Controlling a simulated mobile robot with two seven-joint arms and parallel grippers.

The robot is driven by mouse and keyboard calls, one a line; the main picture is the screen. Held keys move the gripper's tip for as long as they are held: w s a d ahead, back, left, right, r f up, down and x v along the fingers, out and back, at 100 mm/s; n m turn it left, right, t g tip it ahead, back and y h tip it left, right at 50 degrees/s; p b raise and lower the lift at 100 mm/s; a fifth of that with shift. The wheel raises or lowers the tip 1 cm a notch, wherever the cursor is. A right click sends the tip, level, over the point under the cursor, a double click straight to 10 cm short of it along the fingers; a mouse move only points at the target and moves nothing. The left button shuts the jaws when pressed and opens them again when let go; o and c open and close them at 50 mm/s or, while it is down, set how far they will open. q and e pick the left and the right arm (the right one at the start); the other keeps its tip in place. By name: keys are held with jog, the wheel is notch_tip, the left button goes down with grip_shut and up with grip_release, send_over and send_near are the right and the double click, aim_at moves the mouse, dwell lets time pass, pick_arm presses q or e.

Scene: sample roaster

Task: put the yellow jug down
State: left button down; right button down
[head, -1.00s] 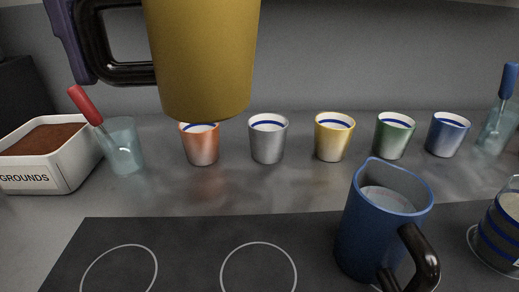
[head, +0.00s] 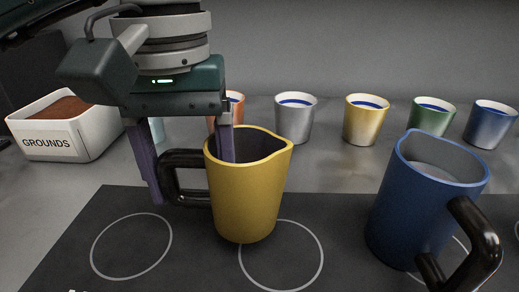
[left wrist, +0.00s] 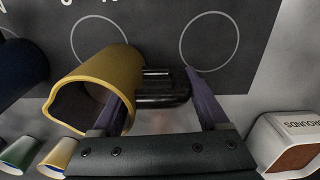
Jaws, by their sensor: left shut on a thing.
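The yellow jug (head: 250,195) is upright over the dark hob (head: 75,255), its base at the edge of the right ring. It looks to stand on the hob or just above it; I cannot tell which. Its black handle points left. My left gripper (head: 190,180) comes from above and is shut on the jug, one finger inside the rim, the other on the outer side of the handle. The left wrist view also shows the jug (left wrist: 105,75) and the left gripper (left wrist: 155,90) across its handle side. My right gripper is not in view.
A blue jug (head: 400,215) with a black handle stands close on the right. Several coloured cups, among them a yellow cup (head: 366,122), line the back. The white grounds box (head: 48,147) is at the left. The hob's left ring (head: 93,255) is clear.

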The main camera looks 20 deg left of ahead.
pick_arm(q)
notch_tip(320, 180, down, 2)
jog(key=shift+f, duration=0.1)
jog(key=shift+f+b, duration=0.2)
jog(key=shift+b, duration=0.15)
grip_release()
jog(key=shift+r, duration=0.1)
jog(key=shift+r+p, duration=0.15)
jog(key=shift+p, duration=0.15)
jog(key=shift+r, duration=0.4)
notch_tip(320, 180, up, 11)
jog(key=shift+r+p, duration=0.1)
jog(key=shift+p, duration=0.75)
